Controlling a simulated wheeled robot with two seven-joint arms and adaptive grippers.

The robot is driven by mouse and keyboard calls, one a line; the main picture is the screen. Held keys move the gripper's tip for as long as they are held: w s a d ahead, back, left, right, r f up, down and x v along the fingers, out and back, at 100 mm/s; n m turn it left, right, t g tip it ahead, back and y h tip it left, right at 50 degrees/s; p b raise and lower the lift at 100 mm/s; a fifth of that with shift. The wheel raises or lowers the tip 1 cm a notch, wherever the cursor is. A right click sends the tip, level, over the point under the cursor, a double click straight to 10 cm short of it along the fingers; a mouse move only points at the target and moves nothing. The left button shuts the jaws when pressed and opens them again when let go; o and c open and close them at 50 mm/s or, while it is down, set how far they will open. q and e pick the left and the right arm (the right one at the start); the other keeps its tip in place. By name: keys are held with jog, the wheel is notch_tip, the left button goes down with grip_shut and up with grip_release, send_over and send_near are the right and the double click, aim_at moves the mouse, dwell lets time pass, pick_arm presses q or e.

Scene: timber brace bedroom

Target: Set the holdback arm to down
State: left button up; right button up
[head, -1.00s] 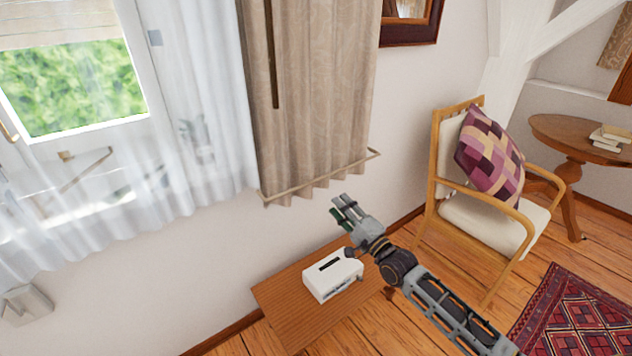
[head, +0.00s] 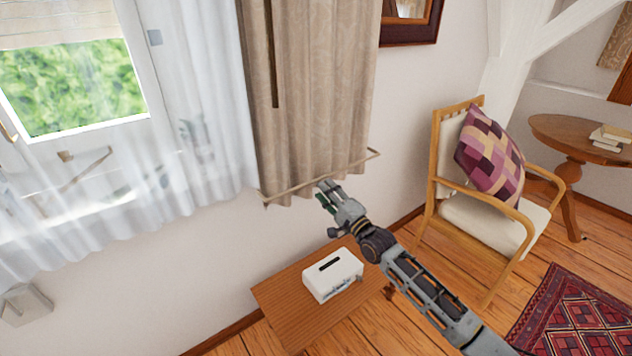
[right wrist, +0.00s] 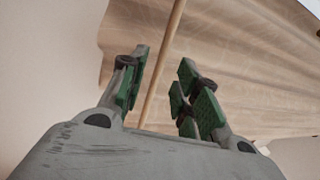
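The holdback arm (head: 295,188) is a thin tan rod that runs across the front of the beige curtain (head: 310,110) near its lower hem. It bends back toward the wall at its right end. My right gripper (head: 326,193) is open, just below and in front of the rod's middle. In the right wrist view, the rod (right wrist: 164,64) runs lengthwise between the spread green-padded fingers, with gaps on both sides. I cannot tell how far beyond the fingertips it lies. My left gripper is not in view.
A small wooden table (head: 290,312) with a white box (head: 332,275) stands below my right arm. A wooden armchair (head: 480,220) with a patterned cushion is to the right. A sheer white curtain (head: 200,120) hangs by the window at left.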

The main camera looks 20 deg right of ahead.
aim_at(316, 180)
jog(key=shift+x, duration=2.9)
jog(key=shift+w, duration=0.1)
jog(key=shift+c, duration=0.5)
jog(key=shift+r, duration=0.1)
grip_shut()
